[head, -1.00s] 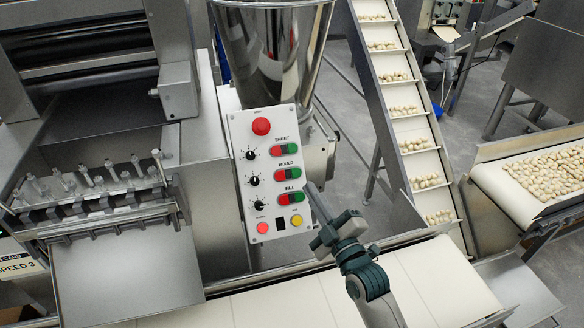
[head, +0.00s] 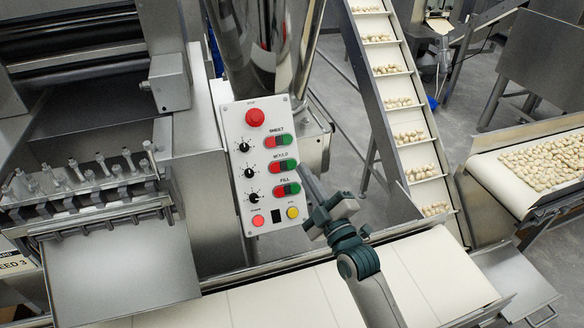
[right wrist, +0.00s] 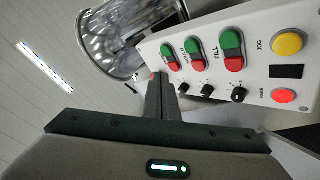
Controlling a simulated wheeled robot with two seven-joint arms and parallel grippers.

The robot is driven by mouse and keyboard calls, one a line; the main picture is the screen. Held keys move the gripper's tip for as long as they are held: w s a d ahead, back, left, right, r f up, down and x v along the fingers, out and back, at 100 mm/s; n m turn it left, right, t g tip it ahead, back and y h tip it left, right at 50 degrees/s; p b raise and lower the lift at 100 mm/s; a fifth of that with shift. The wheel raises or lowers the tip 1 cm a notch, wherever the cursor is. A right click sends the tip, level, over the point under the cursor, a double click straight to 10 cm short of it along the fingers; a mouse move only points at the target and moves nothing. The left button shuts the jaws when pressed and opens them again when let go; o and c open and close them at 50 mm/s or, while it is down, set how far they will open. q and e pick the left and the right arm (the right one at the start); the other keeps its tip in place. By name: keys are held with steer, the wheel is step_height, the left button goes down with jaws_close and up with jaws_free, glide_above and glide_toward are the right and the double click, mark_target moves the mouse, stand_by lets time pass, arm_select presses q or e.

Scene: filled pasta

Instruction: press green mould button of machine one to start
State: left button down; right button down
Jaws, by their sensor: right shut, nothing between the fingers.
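A white control panel (head: 241,130) carries three red-and-green button pairs labelled sheet, mould and fill. The green mould button (head: 289,165) is the right half of the middle pair; it also shows in the right wrist view (right wrist: 192,46). My right gripper (head: 304,170) is shut and empty, its thin fingertips just right of the mould row in the head view. In the right wrist view its fingers (right wrist: 158,80) point toward the panel edge near the buttons. I cannot tell whether they touch it. My left gripper is not in view.
A red stop button (head: 255,117) sits at the panel's top, black knobs (head: 251,172) at its left. A steel hopper (head: 262,45) rises behind it. A white conveyor belt (head: 265,303) runs below; an inclined pasta conveyor (head: 410,135) stands right.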

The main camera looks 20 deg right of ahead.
mark_target(292, 164)
steer(key=w+f+b, duration=0.3)
steer(key=w, duration=0.2)
steer(key=shift+w+f+b, duration=0.3)
steer(key=shift+b, duration=0.05)
steer(key=shift+w+a+f, duration=0.1)
steer(key=shift+w, duration=0.1)
stand_by(1.9)
steer(key=shift+w+f, duration=0.1)
steer(key=shift+w, duration=0.1)
steer(key=shift+w+f+b, duration=0.2)
steer(key=shift+w+b, duration=0.1)
stand_by(1.0)
steer(key=shift+s+r+p, duration=0.45)
steer(key=shift+s+p, duration=0.25)
steer(key=shift+p, duration=0.1)
stand_by(0.3)
